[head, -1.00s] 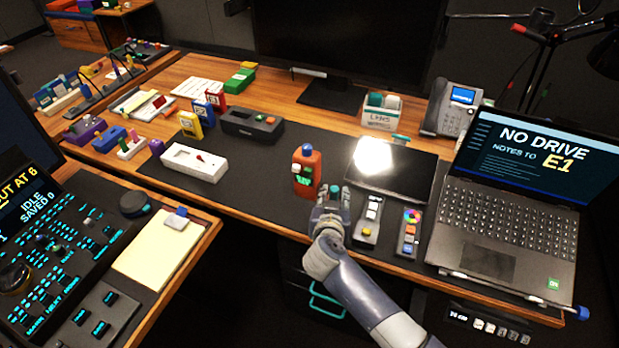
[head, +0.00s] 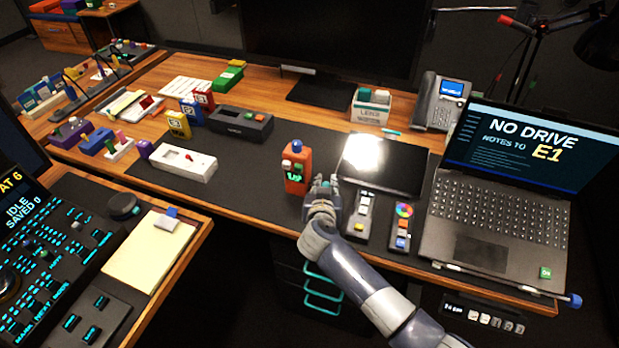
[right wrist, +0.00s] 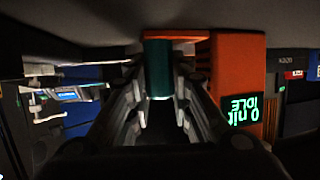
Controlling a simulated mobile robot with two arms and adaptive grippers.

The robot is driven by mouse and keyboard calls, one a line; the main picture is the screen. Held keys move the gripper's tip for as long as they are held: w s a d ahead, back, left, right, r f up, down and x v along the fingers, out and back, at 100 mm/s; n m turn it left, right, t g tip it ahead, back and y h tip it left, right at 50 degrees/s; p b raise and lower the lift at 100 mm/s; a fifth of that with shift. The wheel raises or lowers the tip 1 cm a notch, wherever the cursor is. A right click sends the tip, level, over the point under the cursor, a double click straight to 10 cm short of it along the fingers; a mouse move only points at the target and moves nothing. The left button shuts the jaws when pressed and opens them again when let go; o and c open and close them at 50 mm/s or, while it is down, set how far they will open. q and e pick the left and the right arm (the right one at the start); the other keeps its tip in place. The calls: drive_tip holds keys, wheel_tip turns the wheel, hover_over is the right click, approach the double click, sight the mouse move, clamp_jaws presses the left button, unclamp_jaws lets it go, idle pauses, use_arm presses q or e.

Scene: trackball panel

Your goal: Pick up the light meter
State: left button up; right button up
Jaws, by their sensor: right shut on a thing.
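The light meter appears to be the orange upright device (head: 296,172) with a blue top, small knobs and a glowing green display, on the dark desk mat. My right gripper (head: 325,188) is at its right side, low by the mat. In the right wrist view the orange body (right wrist: 236,80) with its green display is right of the fingers, and a teal grip (right wrist: 158,68) joined to it by an orange piece lies between the fingertips (right wrist: 160,85). The right gripper is shut on this teal grip. I cannot tell any gap under the device. My left gripper is not in view.
Two small control strips (head: 360,213) (head: 400,226) lie just right of my gripper, with a laptop (head: 500,215) beyond. A lit black tablet (head: 395,170) lies behind. A white box (head: 183,162) is at left. The mat between it and the orange device is clear.

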drive_tip(key=shift+r, duration=0.1)
wheel_tip(320, 180, up, 4)
drive_tip(key=shift+f+p, duration=0.25)
drive_tip(key=shift+p, duration=0.25)
drive_tip(key=s+a+r, duration=0.1)
drive_tip(key=s, duration=1.5)
drive_tip(key=shift+a+r+p, duration=0.2)
drive_tip(key=shift+a+p, duration=0.1)
drive_tip(key=shift+p, duration=0.05)
drive_tip(key=shift+w, duration=0.1)
drive_tip(key=shift+p+x, duration=0.45)
drive_tip(key=shift+x, duration=0.85)
drive_tip(key=shift+w+a+r+p+x, duration=0.1)
drive_tip(key=shift+r+p+x, duration=0.05)
drive_tip(key=shift+x, duration=0.7)
drive_tip(key=shift+w+a+r+p+x, duration=0.1)
drive_tip(key=shift+r+p+x, duration=0.05)
drive_tip(key=shift+x, duration=0.75)
drive_tip(key=shift+w+a+r+p+x, duration=0.1)
drive_tip(key=shift+r+p+x, duration=0.05)
drive_tip(key=shift+x, duration=2.35)
drive_tip(key=shift+r+x, duration=0.2)
drive_tip(key=shift+x, duration=1.1)
drive_tip(key=shift+r+x, duration=0.2)
drive_tip(key=shift+x, duration=1.1)
drive_tip(key=shift+w+a, duration=0.15)
